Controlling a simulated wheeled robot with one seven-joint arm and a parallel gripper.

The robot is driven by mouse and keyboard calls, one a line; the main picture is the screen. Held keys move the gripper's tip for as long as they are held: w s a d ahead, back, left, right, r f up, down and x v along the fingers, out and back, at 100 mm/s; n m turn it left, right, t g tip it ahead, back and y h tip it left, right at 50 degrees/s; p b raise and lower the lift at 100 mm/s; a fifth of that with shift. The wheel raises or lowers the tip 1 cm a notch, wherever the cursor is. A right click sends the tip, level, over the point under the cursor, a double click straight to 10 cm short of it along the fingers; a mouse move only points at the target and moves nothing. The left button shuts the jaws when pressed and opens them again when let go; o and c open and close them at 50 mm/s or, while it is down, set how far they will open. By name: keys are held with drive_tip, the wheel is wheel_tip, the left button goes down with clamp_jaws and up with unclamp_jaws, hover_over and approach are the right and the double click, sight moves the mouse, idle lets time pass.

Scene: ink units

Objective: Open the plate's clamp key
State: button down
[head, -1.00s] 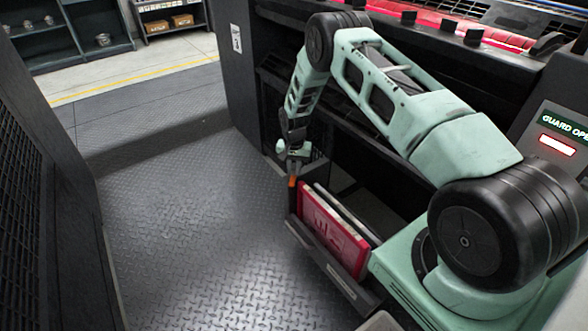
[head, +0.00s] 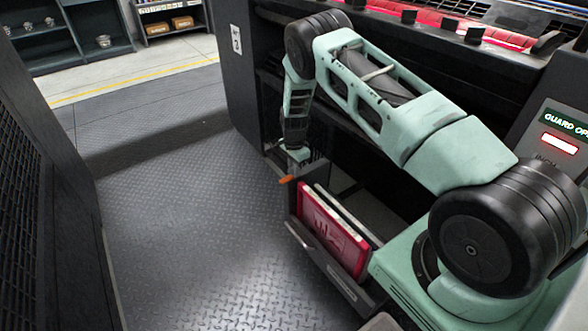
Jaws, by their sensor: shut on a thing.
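My gripper (head: 291,175) hangs at the end of my green arm, just above the far left end of the slotted rack, and looks small from here. It is shut on a small orange piece (head: 286,179), which looks like the clamp key. The orange piece sticks out to the left, nearly flat. The fingertips and the inner end of the piece are too small or hidden to make out. A red plate (head: 330,235) with pale markings stands on edge in the dark rack (head: 330,268), close to the gripper's right.
The press, with red rollers (head: 400,15), stands behind my arm. A lit panel reading GUARD OPEN (head: 566,125) is at the right. The patterned metal floor (head: 190,235) at the left is clear. Shelves (head: 75,40) stand far back, and a dark wall borders the left.

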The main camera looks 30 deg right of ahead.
idle(0.4)
drive_tip(key=c, duration=1.4)
unclamp_jaws()
drive_tip(key=shift+o, duration=0.2)
wheel_tip(320, 180, up, 17)
drive_tip(key=p, duration=0.2)
drive_tip(key=shift+r, duration=0.2)
drive_tip(key=shift+s, duration=0.1)
